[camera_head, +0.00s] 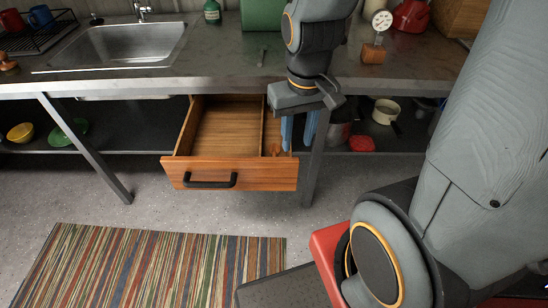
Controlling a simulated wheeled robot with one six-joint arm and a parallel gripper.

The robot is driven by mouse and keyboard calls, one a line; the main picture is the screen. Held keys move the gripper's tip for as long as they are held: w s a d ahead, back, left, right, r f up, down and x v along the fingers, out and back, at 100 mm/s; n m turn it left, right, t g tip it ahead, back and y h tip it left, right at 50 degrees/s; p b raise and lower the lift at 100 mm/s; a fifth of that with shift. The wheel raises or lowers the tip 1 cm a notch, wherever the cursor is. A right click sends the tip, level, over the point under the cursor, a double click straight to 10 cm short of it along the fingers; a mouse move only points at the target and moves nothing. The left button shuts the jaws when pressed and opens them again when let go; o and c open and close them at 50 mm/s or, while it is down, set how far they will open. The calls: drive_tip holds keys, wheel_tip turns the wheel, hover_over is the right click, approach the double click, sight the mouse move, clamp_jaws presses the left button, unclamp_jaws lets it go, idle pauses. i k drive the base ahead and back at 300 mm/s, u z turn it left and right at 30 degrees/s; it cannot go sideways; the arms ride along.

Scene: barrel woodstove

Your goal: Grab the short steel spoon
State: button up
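A small slim grey utensil (262,56) lies on the counter behind the open drawer, left of my arm. It may be the short steel spoon, but it is too small to be sure. My gripper (298,138) points down at the right end of the open wooden drawer (225,128), with its two blue fingers apart and nothing visible between them. The fingers and wrist hide part of the drawer's narrow right compartment. A small brown item (274,148) shows there, too small to identify.
The steel counter (190,76) runs across the back, with a sink (130,42) at left. A dial scale (378,35) stands at right. A table leg (314,165) is close by my gripper. A pot (386,111) sits on the lower shelf. A striped rug (150,265) covers the floor.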

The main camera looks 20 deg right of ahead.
sight(262, 49)
drive_tip(key=k, duration=0.6)
drive_tip(key=u, duration=0.6)
drive_tip(key=i, duration=1.55)
drive_tip(key=z, duration=0.35)
